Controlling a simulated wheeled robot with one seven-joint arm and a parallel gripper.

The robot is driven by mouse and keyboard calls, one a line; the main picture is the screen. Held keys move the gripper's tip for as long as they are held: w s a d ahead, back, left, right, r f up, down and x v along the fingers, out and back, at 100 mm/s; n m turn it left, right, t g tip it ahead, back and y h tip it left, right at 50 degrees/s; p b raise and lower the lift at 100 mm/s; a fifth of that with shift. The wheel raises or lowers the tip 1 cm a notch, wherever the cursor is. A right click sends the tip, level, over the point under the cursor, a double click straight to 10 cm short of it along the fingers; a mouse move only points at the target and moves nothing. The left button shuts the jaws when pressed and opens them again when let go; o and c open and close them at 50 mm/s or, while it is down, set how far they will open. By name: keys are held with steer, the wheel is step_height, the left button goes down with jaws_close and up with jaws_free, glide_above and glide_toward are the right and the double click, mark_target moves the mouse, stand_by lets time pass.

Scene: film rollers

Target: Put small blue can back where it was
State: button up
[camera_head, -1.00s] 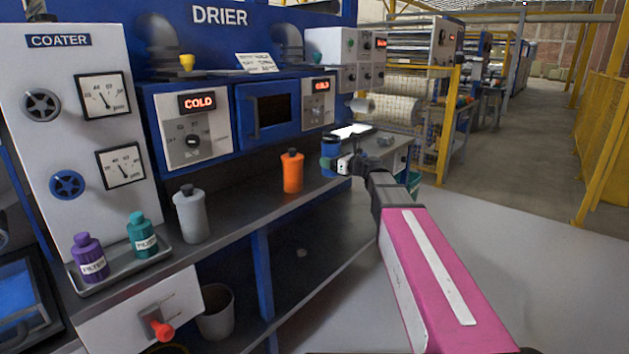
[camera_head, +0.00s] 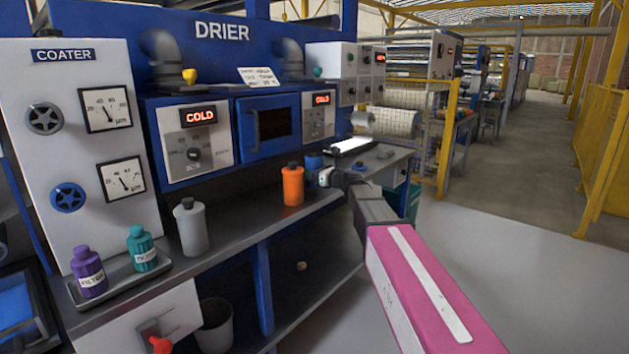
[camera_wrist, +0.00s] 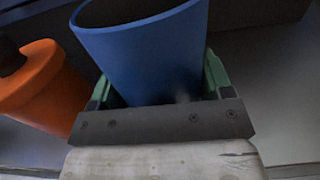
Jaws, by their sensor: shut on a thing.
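The small blue can (camera_head: 314,161) is at the right end of the grey shelf, just right of the orange bottle. My gripper (camera_head: 325,177) is shut on it and partly hides it in the head view. In the wrist view the blue can (camera_wrist: 150,50) stands large between the green fingers of my gripper (camera_wrist: 158,90), its open rim toward the top. I cannot tell whether its base touches the shelf.
The orange bottle (camera_head: 292,184) stands close to the left of the can; it also shows in the wrist view (camera_wrist: 45,90). A grey bottle (camera_head: 190,226) stands further left, then a tray (camera_head: 118,282) with teal and purple bottles. A lit panel (camera_head: 352,145) lies behind right.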

step_height(320, 180, down, 3)
steer(key=shift+r, duration=0.1)
steer(key=o, duration=1.2)
